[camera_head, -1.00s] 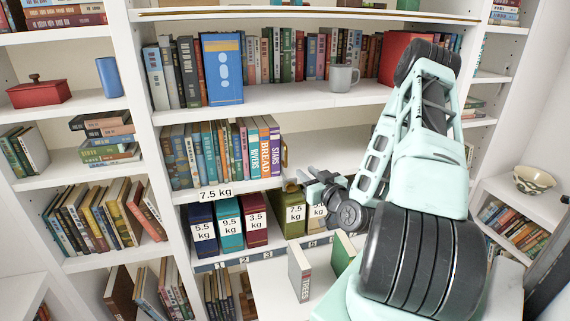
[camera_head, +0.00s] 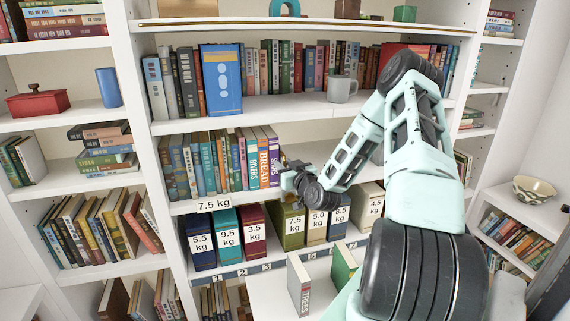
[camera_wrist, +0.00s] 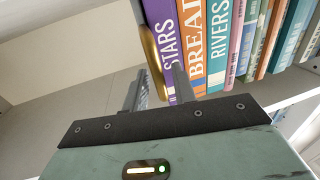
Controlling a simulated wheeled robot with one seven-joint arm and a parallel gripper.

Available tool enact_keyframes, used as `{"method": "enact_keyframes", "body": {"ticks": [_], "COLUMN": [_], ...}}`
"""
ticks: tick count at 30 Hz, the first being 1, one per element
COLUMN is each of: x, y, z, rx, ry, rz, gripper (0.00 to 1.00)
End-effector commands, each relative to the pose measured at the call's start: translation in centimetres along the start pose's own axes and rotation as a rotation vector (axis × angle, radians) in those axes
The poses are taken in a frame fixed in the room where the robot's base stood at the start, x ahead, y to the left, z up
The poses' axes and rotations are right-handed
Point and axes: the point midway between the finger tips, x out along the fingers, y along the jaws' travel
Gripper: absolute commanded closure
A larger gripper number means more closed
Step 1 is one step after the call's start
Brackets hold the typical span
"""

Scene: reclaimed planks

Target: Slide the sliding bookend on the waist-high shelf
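The sliding bookend is a brass-coloured upright (camera_wrist: 152,62) at the end of the book row, against the purple STARS book (camera_wrist: 168,40). In the head view my gripper (camera_head: 287,178) is at the right end of that row on the waist-high shelf (camera_head: 215,199) and mostly hides the bookend. In the wrist view my gripper's two fingers (camera_wrist: 158,88) are apart, one to the left of the bookend and one in front of the books. The bookend's lower edge shows between them. I cannot tell whether either finger touches it.
The book row (camera_head: 215,162) fills the left of the shelf; the shelf right of my gripper looks clear of books. Several weight-labelled binders (camera_head: 228,232) stand below. A grey mug (camera_head: 342,89) stands on the shelf above.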

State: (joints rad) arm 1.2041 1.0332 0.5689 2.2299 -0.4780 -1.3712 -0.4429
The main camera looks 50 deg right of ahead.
Motion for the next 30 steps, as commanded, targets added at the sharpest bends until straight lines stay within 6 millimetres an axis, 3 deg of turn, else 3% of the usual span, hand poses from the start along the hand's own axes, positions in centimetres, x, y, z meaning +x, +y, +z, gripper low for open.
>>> {"method": "enact_keyframes", "body": {"ticks": [7, 10, 17, 20, 30], "x": [0.1, 0.1, 0.0, -0.2, -2.1], "y": [0.0, 0.0, 0.4, 2.0, 11.2], "z": [0.0, 0.0, 0.1, 0.2, 0.2], "rx": [0.000, 0.000, -0.001, -0.004, -0.005], "ry": [0.000, 0.000, 0.001, 0.005, 0.006], "rz": [0.000, 0.000, 0.001, 0.003, 0.004], "gripper": [0.73, 0.98, 1.00, 1.00, 1.00]}}
